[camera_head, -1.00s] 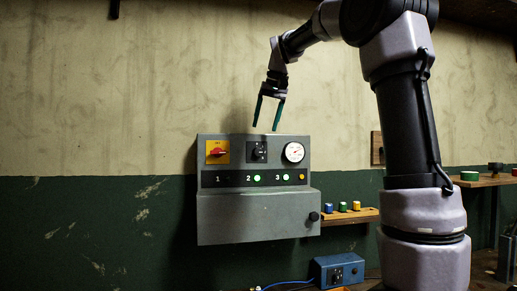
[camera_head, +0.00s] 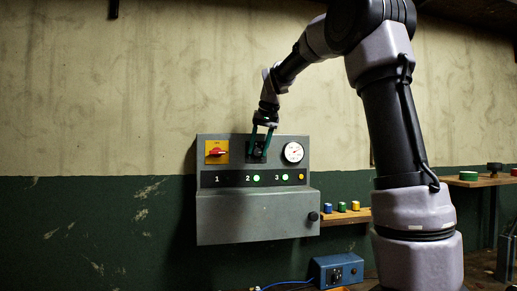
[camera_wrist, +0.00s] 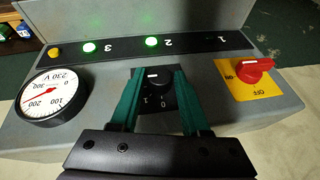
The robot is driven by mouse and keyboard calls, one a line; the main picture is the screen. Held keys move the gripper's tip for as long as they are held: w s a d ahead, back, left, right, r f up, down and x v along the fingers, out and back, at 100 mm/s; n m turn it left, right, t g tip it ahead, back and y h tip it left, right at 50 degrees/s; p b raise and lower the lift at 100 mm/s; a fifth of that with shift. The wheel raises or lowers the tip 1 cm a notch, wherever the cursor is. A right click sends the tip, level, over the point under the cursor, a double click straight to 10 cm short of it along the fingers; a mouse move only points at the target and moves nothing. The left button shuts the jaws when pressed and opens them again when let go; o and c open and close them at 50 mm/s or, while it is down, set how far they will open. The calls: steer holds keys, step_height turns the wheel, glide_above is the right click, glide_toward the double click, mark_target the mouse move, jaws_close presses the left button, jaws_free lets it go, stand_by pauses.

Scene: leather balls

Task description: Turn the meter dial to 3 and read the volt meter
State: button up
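The grey control box (camera_head: 250,215) hangs on the wall. Its black meter dial (camera_wrist: 155,84) is marked 0 and 1 on the visible part; the fingers hide some of its plate. My gripper (camera_head: 262,150) reaches down to the dial from above. In the wrist view its green fingers (camera_wrist: 159,76) stand open on either side of the dial's knob, with small gaps.
A red switch on a yellow plate (camera_head: 217,151) is left of the dial, with OFF readable. Below, green lamps (camera_head: 256,178) glow by 2 and 3, and a yellow lamp (camera_head: 300,178) at right. Small coloured pieces (camera_head: 342,207) sit on a shelf; a blue box (camera_head: 338,270) is below.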

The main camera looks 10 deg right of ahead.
jaws_close()
steer(key=y, duration=0.3)
steer(key=shift+d+f+m, duration=0.1)
steer(key=shift+d+m, duration=0.3)
steer(key=shift+d+f+m+t+y, duration=0.1)
steer(key=shift+f+m+t+y, duration=0.15)
steer(key=shift+y, duration=1.1)
steer(key=shift+d+m+t+y, duration=0.15)
steer(key=shift+m+y, duration=0.2)
steer(key=shift+y, duration=1)
steer(key=o, duration=0.5)
jaws_free()
steer(key=shift+o, duration=0.2)
